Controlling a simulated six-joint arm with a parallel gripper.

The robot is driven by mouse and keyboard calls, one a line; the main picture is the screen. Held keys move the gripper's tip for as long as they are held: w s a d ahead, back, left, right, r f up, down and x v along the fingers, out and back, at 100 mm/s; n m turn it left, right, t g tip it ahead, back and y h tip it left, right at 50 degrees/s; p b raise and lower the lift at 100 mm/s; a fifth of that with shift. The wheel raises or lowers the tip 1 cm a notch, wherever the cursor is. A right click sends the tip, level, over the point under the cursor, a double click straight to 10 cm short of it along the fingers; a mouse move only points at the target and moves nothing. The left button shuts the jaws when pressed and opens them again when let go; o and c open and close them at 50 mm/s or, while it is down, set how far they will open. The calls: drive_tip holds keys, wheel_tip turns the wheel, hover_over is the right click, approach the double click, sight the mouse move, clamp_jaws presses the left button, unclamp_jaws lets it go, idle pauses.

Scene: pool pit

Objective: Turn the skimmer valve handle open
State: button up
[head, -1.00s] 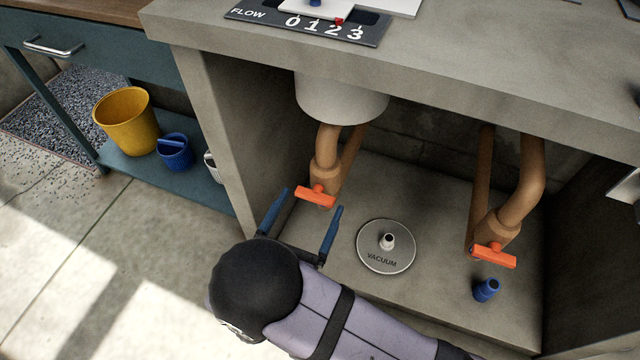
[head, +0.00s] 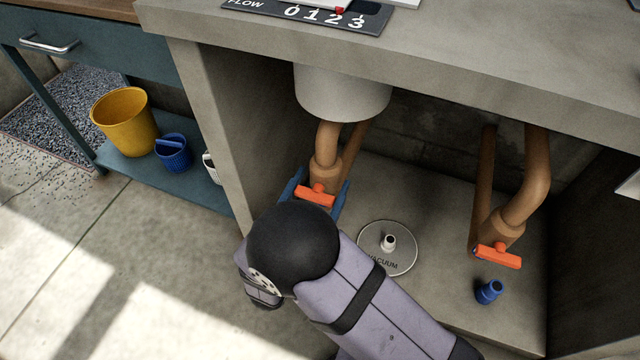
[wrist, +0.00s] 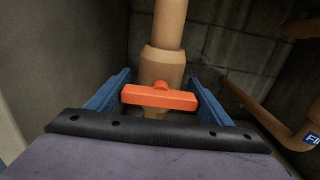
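An orange bar handle (head: 314,198) sits on the left tan pipe (head: 325,150), below a white cylinder (head: 342,93). In the wrist view the handle (wrist: 158,98) lies crosswise over the upright pipe (wrist: 162,66). My gripper (head: 322,180) is open, with one blue finger beyond each end of the handle. In the wrist view my gripper (wrist: 162,80) straddles it with the fingers close to its ends; I cannot tell whether they touch. A second orange handle (head: 498,256) is on the right pipe. No skimmer label is readable.
A round vacuum plate (head: 387,262) and a blue fitting (head: 489,291) rest on the pit floor to the right. A concrete side wall (head: 215,140) stands close on the left, and the concrete top (head: 440,60) overhangs. A blue label (wrist: 312,138) is partly visible.

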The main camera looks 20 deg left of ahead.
drive_tip(key=c, duration=0.5)
drive_tip(key=shift+r+n+p, duration=0.25)
drive_tip(key=shift+n+p, duration=0.35)
drive_tip(key=shift+p, duration=0.45)
drive_tip(key=shift+n+p, duration=0.7)
drive_tip(key=shift+p, duration=0.05)
drive_tip(key=shift+f, duration=0.25)
drive_tip(key=o, duration=1)
drive_tip(key=shift+o, duration=0.2)
drive_tip(key=shift+s, duration=0.1)
drive_tip(key=s+p, duration=0.2)
drive_tip(key=s, duration=0.5)
